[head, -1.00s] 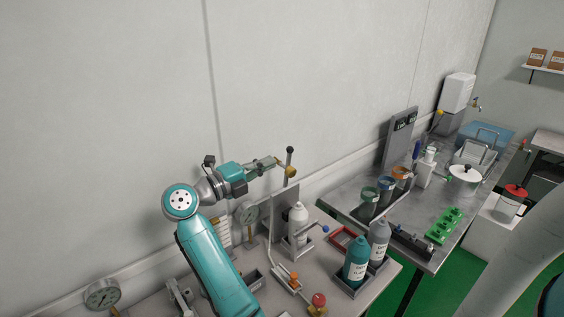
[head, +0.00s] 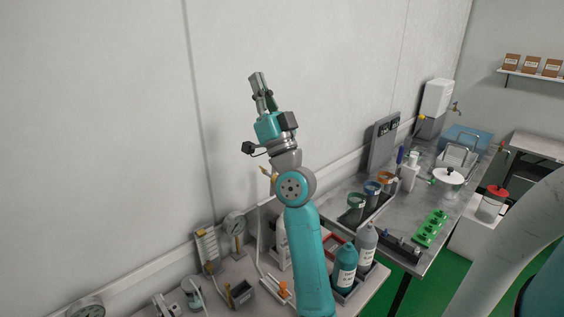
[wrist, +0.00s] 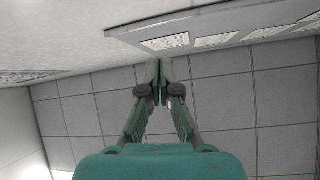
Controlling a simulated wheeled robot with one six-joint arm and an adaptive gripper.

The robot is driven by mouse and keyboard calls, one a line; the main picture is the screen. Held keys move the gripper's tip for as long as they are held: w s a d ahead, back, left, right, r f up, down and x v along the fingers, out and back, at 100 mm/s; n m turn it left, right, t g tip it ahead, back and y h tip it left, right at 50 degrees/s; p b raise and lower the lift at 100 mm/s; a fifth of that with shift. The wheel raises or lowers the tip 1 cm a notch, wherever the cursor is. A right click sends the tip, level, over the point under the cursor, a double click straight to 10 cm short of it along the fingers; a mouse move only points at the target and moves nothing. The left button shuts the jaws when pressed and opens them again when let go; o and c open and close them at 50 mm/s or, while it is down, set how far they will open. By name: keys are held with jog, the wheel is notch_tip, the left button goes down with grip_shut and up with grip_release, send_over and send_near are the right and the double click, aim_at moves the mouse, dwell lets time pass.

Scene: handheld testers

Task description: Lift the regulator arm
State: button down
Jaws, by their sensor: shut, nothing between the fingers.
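My gripper (head: 257,78) is raised high in front of the wall and points up, with nothing held. In the wrist view its two fingers (wrist: 158,78) meet at the tips, against ceiling tiles and lights. The regulator stands on the near bench behind my arm. Only a small brass-coloured part (head: 266,174) shows beside my wrist, and I cannot tell whether it belongs to the regulator arm. The dark lever with a round end is hidden by my arm, so its present angle cannot be seen. My gripper is well above it and apart from it.
A steel bench (head: 400,225) with cups, a green rack (head: 430,228) and a white pot (head: 447,177) stands right. Air around my gripper is clear.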

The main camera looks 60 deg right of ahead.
jog(key=s+d+f+n+g+y, duration=0.25)
jog(key=s+f+g, duration=0.3)
jog(key=f, duration=0.45)
jog(key=s+d+f+n+g+y, duration=0.1)
jog(key=s+d+f+g+y, duration=0.15)
jog(key=s+f+g, duration=0.55)
jog(key=x, duration=1.7)
jog(key=shift+a+f+t+h, duration=0.15)
jog(key=shift+a+t+h, duration=0.05)
jog(key=shift+t+h, duration=0.15)
jog(key=shift+w, duration=0.1)
jog(key=shift+w+d+r, duration=0.1)
jog(key=shift+w+r, duration=0.05)
jog(key=shift+w, duration=0.4)
jog(key=shift+w+d+r, duration=0.15)
jog(key=shift+w+r, duration=0.05)
jog(key=shift+w, duration=0.3)
jog(key=shift+s, duration=0.1)
